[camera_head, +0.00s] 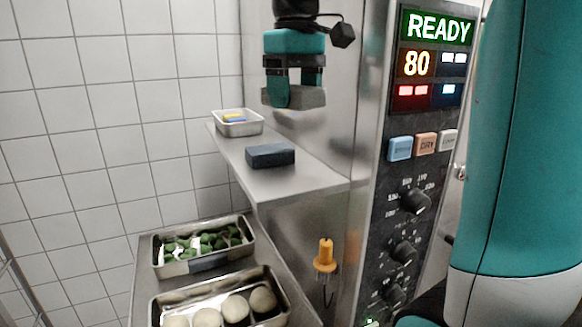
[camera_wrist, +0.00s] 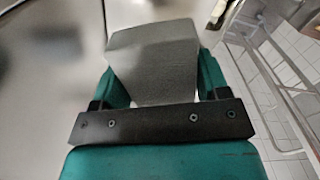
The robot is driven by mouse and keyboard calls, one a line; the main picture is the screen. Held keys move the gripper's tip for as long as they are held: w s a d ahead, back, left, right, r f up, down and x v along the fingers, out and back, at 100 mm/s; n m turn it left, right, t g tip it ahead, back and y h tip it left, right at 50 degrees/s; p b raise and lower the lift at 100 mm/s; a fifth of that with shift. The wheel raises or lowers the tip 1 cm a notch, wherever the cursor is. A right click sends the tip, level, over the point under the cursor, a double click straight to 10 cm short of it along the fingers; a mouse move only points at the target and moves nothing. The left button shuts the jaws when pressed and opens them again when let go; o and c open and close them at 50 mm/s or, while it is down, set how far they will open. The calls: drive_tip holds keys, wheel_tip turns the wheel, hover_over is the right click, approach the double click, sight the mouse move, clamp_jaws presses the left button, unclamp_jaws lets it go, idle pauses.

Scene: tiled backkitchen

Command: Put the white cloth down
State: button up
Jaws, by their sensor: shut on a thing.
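My gripper (camera_head: 288,92) is shut on the white cloth (camera_head: 311,98), which looks like a folded, light grey block. In the head view it hangs in front of the steel wall, higher in the picture than the shelf (camera_head: 305,178); there is a visible gap between the cloth and the shelf. In the wrist view the cloth (camera_wrist: 152,62) fills the space between the two teal fingers of the gripper (camera_wrist: 158,82) and sticks out beyond them. Its far side is hidden.
A dark blue-black block (camera_head: 270,155) lies mid-shelf. A small metal tray (camera_head: 256,129) with yellow and blue things stands at the far end. The shelf's near end is bare. Below are a pan of green pieces (camera_head: 159,272) and a pan of round pale pieces (camera_head: 160,303). The control panel (camera_head: 380,180) stands right.

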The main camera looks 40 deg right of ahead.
sight(295, 180)
wheel_tip(295, 180, down, 13)
drive_tip(key=shift+f+p, duration=0.2)
drive_tip(key=shift+p, duration=0.7)
drive_tip(key=o, duration=0.9)
drive_tip(key=shift+f, duration=0.1)
drive_tip(key=shift+o, duration=0.4)
wheel_tip(295, 180, up, 12)
drive_tip(key=shift+r+b, duration=0.15)
drive_tip(key=shift+b, duration=0.7)
drive_tip(key=s+a+f+n+y, duration=0.2)
drive_tip(key=s+a+f+n, duration=0.1)
drive_tip(key=s+a+f, duration=0.5)
drive_tip(key=s+a+f+n+y, duration=0.2)
drive_tip(key=s+a+f, duration=0.6)
drive_tip(key=a, duration=0.5)
drive_tip(key=shift+f+n, duration=0.4)
